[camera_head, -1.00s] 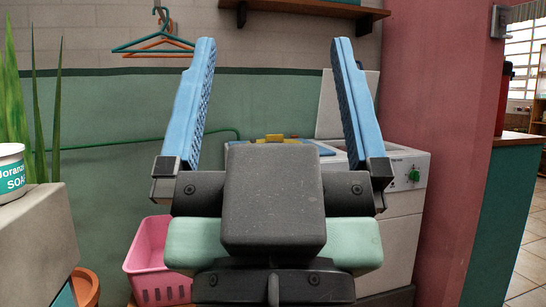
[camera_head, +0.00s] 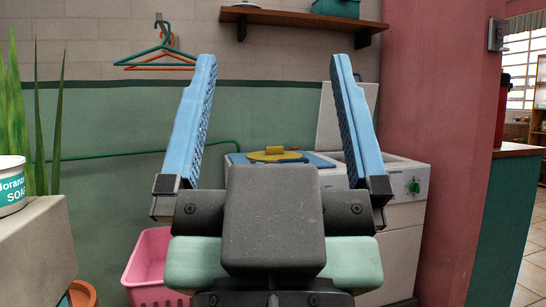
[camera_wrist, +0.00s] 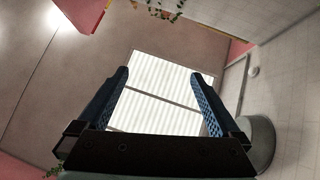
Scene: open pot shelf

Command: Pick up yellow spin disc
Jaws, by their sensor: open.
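The yellow spin disc (camera_head: 275,155) lies flat on top of a washing machine (camera_head: 405,188) against the back wall, with a small raised yellow knob on it. It shows between my gripper's fingers, and its lower edge is close above the dark wrist block. My gripper (camera_head: 272,68) is raised in front of the camera with its two blue fingers wide apart and nothing between them. The disc appears well beyond the gripper. The wrist view shows the open fingers (camera_wrist: 163,75) but not the disc.
A pink basket (camera_head: 150,268) stands low at the left. A white soap tub (camera_head: 11,186) sits on a ledge beside tall plant leaves (camera_head: 14,125). Hangers (camera_head: 155,58) and a wooden shelf (camera_head: 300,20) are on the wall above. A pink wall (camera_head: 440,130) bounds the right side.

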